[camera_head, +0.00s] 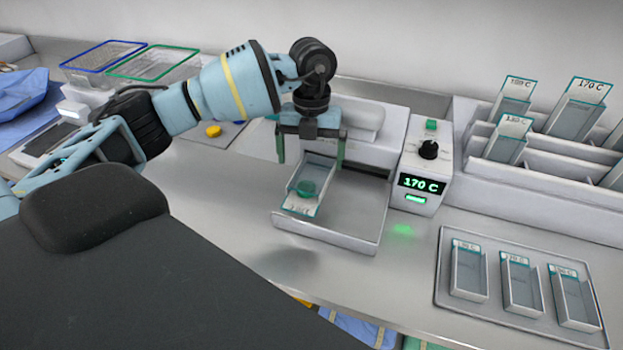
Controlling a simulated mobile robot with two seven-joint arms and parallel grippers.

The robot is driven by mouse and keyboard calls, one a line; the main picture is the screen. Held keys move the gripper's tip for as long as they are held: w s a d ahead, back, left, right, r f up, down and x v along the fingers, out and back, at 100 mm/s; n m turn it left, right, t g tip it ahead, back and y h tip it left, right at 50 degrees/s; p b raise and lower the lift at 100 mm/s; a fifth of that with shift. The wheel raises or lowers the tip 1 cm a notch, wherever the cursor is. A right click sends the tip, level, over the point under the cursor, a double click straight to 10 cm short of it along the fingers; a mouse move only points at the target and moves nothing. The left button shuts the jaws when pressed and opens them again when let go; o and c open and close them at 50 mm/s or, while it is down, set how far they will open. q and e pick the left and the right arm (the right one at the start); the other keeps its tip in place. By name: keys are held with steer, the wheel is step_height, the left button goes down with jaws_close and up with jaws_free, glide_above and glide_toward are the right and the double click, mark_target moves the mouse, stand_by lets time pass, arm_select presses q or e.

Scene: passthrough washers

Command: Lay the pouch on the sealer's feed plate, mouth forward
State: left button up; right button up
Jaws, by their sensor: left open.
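A clear pouch (300,209) with teal edges and a printed label lies on the sealer's feed plate (350,222), towards its left side. A round green item (306,188) shows in the pouch. The label end faces the plate's front edge and the other end points to the sealer (377,150); I cannot tell which end is the mouth. My left gripper (311,163) is open, pointing down just above the pouch's far part, with a finger on each side. I see no finger touching the pouch. My right gripper is not in view.
A control box (422,170) right of the plate reads 170 C. A tray (468,311) with several pouches lies at front right; a rack (540,160) of labelled pouches stands behind it. Two wire baskets (155,62) and a yellow knob (213,131) are at left.

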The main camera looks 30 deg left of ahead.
mark_target(310, 178)
arm_select(q)
steer(key=shift+s+d+f, duration=0.1)
steer(key=shift+s+f, duration=0.05)
steer(key=shift+f, duration=1.15)
steer(key=shift+s+d+f, duration=0.1)
steer(key=shift+s+f, duration=0.05)
steer(key=shift+f, duration=1.1)
steer(key=c, duration=1.1)
steer(key=shift+a+r, duration=0.1)
